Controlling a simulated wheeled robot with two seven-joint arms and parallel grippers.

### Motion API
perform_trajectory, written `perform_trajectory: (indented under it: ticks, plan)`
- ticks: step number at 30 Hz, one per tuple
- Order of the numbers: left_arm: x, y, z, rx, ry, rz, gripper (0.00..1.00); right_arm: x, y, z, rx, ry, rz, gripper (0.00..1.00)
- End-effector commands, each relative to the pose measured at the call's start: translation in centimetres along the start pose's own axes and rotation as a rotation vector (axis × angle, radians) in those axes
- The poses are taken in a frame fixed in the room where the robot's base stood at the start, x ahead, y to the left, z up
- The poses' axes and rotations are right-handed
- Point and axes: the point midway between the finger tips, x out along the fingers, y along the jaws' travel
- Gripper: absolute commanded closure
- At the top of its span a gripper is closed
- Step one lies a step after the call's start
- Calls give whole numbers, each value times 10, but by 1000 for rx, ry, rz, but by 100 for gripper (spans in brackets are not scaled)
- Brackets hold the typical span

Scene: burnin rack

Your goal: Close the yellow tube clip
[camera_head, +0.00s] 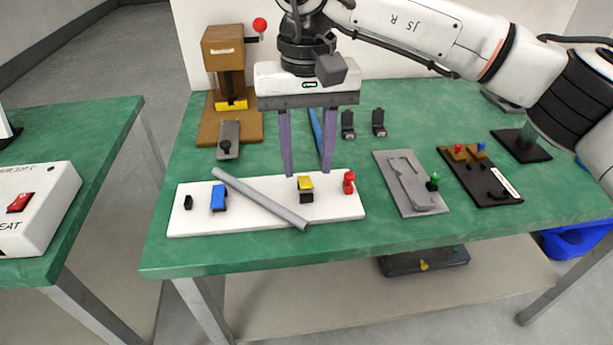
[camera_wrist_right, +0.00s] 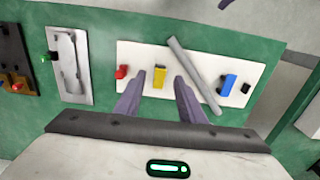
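The yellow tube clip (camera_head: 305,183) sits on a white board (camera_head: 335,207), its yellow part above a black base. It shows in the right wrist view (camera_wrist_right: 160,77); I cannot tell how far its lid is open. My right gripper (camera_head: 307,173) is open and empty, pointing down just behind and above the clip. In the right wrist view the clip shows between its fingertips (camera_wrist_right: 158,82). A grey tube (camera_head: 260,198) lies diagonally across the board, left of the yellow clip.
A blue clip (camera_head: 218,197) and a small black block (camera_head: 188,202) are on the board's left, a red knob (camera_head: 349,182) on its right. A grey plate with a green knob (camera_head: 433,182) lies further right. A wooden press (camera_head: 225,60) stands behind.

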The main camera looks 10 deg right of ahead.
Motion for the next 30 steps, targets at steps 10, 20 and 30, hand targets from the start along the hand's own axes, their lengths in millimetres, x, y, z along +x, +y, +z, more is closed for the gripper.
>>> perform_trajectory:
  ticks: [10, 20, 30]
  plan:
    - [2, 0, 2, 0, 2, 1, 100, 39, -1, 0, 0, -1, -2, 64]
    - [2, -1, 1, 0, 3, 0, 100, 40, -1, 0, 0, -1, -3, 72]
    - [6, -2, 5, 0, 6, 0, 100, 43, -1, 1, -1, 20, -2, 100]
